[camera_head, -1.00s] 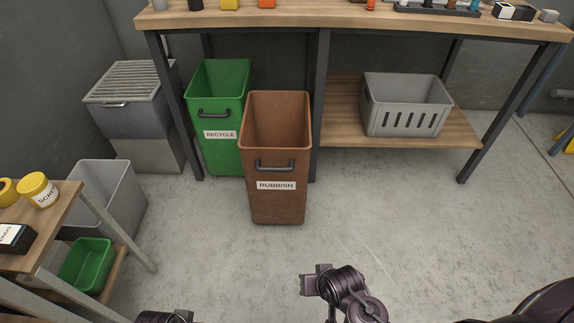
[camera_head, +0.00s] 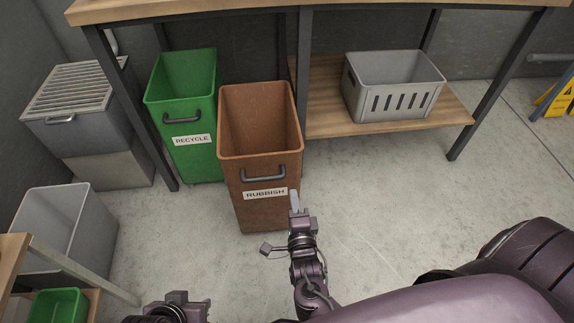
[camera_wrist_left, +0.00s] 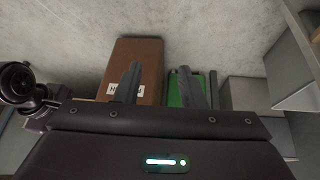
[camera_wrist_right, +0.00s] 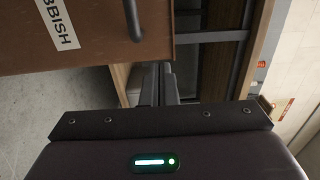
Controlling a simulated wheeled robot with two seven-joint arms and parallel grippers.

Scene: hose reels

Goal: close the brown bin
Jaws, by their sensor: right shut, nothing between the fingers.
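The brown bin (camera_head: 258,165) stands on the floor in front of the workbench, with an open top, a dark front handle and a RUBBISH label. It also shows in the left wrist view (camera_wrist_left: 147,70) and close up in the right wrist view (camera_wrist_right: 90,30). My right gripper (camera_head: 295,200) is shut and empty, by the lower right edge of the bin's front; I cannot tell if it touches. Its fingers (camera_wrist_right: 161,84) lie together beside the bin in the right wrist view. My left gripper (camera_wrist_left: 162,85) is open and empty, lower and farther back from the bin.
A green RECYCLE bin (camera_head: 186,155) stands left of the brown bin. A grey slotted crate (camera_head: 400,104) sits on the bench's lower shelf (camera_head: 330,122). A grey bin (camera_head: 95,240) and a small side table (camera_head: 12,262) are at left.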

